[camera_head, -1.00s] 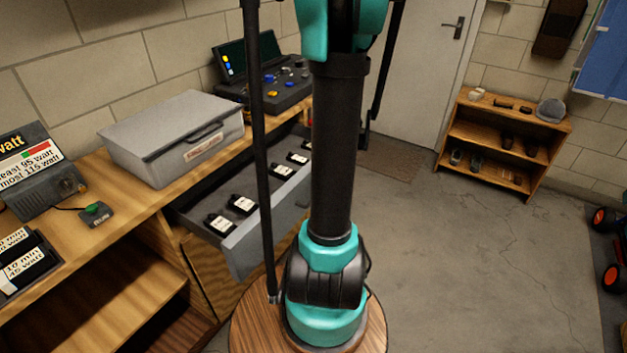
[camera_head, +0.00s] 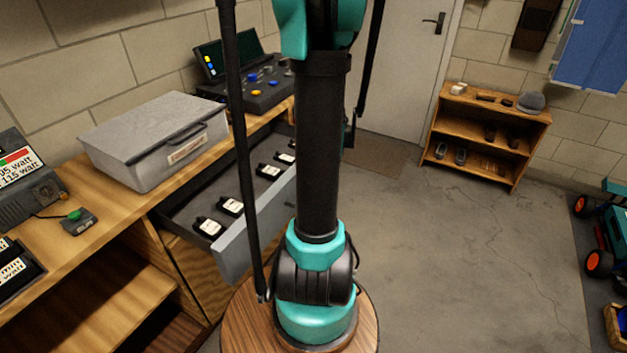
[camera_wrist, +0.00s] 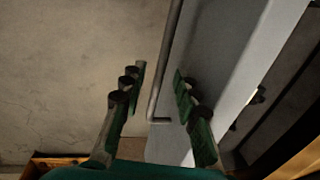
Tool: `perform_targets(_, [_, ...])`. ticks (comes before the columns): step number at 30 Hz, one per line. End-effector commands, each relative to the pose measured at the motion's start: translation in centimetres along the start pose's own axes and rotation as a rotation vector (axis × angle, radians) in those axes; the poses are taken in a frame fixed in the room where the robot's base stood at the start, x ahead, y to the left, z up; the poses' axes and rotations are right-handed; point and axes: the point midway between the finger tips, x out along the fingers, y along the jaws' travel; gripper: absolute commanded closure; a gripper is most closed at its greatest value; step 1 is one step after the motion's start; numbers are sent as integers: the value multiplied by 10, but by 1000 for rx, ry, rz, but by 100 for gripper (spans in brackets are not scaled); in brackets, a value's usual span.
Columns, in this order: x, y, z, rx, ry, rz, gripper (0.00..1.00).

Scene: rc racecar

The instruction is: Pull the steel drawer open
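The steel drawer (camera_head: 262,233) stands pulled out from under the wooden bench in the head view, with several black items with white labels inside. Its grey front also fills the right of the wrist view (camera_wrist: 222,60), with a thin metal bar handle (camera_wrist: 168,62) along it. My gripper (camera_wrist: 158,72) is open in the wrist view. The handle lies between its two green fingers, nearer the right one, with gaps on both sides. In the head view my arm hides the far end of the drawer front, and my gripper is out of sight.
A grey metal case (camera_head: 155,140) and a control panel (camera_head: 250,82) stand on the bench (camera_head: 110,225) above the drawer. A low wooden shelf (camera_head: 486,140) stands by the far wall beside the door. The concrete floor (camera_head: 450,240) on the right is open.

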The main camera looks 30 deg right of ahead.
Motion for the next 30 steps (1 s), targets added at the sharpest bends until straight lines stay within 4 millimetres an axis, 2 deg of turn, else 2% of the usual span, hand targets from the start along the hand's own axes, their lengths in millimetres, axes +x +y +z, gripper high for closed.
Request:
perform_targets(8, [-20,0,0,1,0,0,69])
perform_targets(21, [-86,0,0,1,0,0,69])
perform_targets(30, [-116,0,0,1,0,0,69])
